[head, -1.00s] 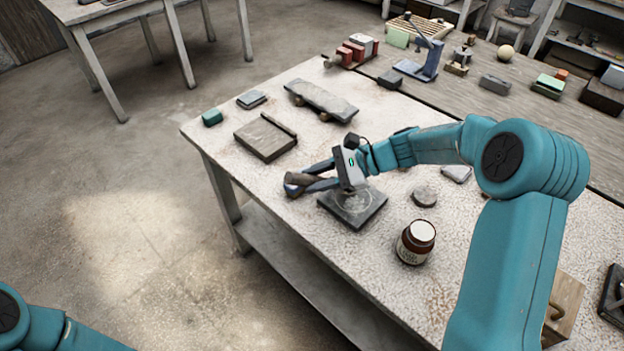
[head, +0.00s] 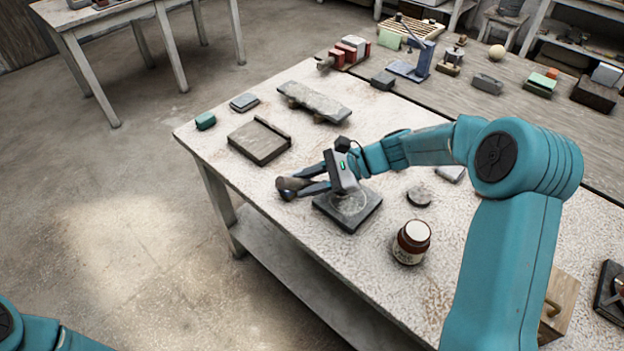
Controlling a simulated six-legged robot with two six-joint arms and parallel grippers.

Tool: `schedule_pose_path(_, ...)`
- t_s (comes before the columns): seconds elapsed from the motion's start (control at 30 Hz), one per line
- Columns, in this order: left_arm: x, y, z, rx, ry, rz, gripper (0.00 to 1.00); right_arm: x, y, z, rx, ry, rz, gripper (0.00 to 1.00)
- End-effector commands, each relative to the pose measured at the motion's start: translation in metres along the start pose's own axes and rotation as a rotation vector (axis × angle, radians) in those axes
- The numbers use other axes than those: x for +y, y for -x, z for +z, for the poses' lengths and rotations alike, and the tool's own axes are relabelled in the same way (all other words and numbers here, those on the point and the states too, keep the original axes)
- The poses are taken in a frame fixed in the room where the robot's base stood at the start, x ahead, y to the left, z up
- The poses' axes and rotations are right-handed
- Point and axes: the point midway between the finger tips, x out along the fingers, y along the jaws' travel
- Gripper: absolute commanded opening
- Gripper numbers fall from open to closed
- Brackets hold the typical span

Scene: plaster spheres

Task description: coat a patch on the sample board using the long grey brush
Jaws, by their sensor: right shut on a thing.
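My right gripper (head: 287,188) reaches left over the near part of the pale table, its fingers shut on a brown-grey object (head: 315,184). The fingers partly cover this object, and I cannot make out whether it is the long grey brush. A dark square slab (head: 369,207) with a pale round smear lies just below the gripper body. A long grey board (head: 316,101) rests on small brown supports farther back and looks like the sample board. Only part of my left arm shows at the lower left; its gripper is out of view.
A brown jar (head: 411,242) with a pale lid stands right of the slab, near a round grey disc (head: 419,196). A square wooden board (head: 258,143) and a green block (head: 205,121) lie toward the left corner. Tools crowd the rear table.

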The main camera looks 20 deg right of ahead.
Motion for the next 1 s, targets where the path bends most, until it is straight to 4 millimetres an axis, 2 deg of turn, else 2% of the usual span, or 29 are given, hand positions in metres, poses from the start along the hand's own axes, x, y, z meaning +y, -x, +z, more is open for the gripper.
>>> schedule_pose_path(0.27, -0.002, -0.005, 0.000, 0.000, 0.000, 0.000, 1.00, 0.008, -0.010, 0.008, 0.000, 0.000, 0.000, 0.00)
schedule_pose_path(1.0, 0.003, 0.008, 0.000, 0.000, 0.000, 0.000, 1.00, -0.014, 0.017, -0.015, 0.000, 0.000, 0.000, 0.00)
